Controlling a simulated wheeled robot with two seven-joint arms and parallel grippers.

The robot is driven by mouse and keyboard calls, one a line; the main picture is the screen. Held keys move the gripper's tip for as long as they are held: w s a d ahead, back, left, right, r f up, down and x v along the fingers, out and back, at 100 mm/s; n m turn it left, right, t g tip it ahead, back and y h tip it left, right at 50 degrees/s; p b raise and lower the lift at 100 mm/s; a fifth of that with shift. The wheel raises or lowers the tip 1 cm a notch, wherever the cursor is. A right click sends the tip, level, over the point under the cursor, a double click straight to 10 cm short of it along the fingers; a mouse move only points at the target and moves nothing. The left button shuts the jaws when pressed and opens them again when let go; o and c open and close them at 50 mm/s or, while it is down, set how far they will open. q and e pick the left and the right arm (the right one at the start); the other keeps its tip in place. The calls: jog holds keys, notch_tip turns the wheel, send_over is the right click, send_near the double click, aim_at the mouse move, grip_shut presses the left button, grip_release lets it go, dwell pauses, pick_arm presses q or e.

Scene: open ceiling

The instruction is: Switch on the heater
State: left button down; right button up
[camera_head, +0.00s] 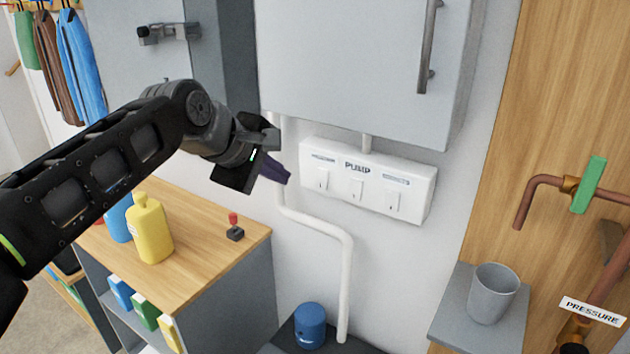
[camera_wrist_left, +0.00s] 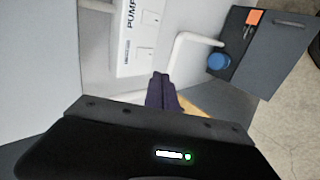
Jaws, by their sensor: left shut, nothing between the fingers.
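A white switch panel (camera_head: 368,184) hangs on the wall below a grey cabinet. It carries three white rocker switches in a row: left (camera_head: 323,178), middle (camera_head: 356,188) and right (camera_head: 393,201). The middle label reads PUMP; the smaller labels on either side are too small to read. My left gripper (camera_head: 284,177) is shut and empty, to the left of the panel and apart from it. In the left wrist view the shut dark fingers (camera_wrist_left: 161,88) point just beside the panel (camera_wrist_left: 138,35), which is partly cut off. My right gripper is out of view.
A grey wall cabinet (camera_head: 360,60) overhangs the panel. A white pipe (camera_head: 345,270) runs below. A wooden counter (camera_head: 200,265) holds a yellow bottle (camera_head: 150,230) and a red-knobbed lever (camera_head: 235,228). A grey cup (camera_head: 493,292) and copper pipes (camera_head: 527,205) stand at right.

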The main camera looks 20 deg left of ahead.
pick_arm(q)
send_near(320, 185)
notch_tip(320, 185, down, 4)
jog(key=w, duration=0.1)
jog(key=w+p, duration=0.1)
jog(key=w, duration=0.2)
jog(key=shift+w+d+f+p, duration=0.2)
jog(key=shift+d+p, duration=0.1)
jog(key=shift+d, duration=0.05)
jog(key=shift+f, duration=0.1)
jog(key=shift+w+t+b, duration=0.1)
jog(key=shift+t+b, duration=0.2)
jog(key=shift+b, duration=0.5)
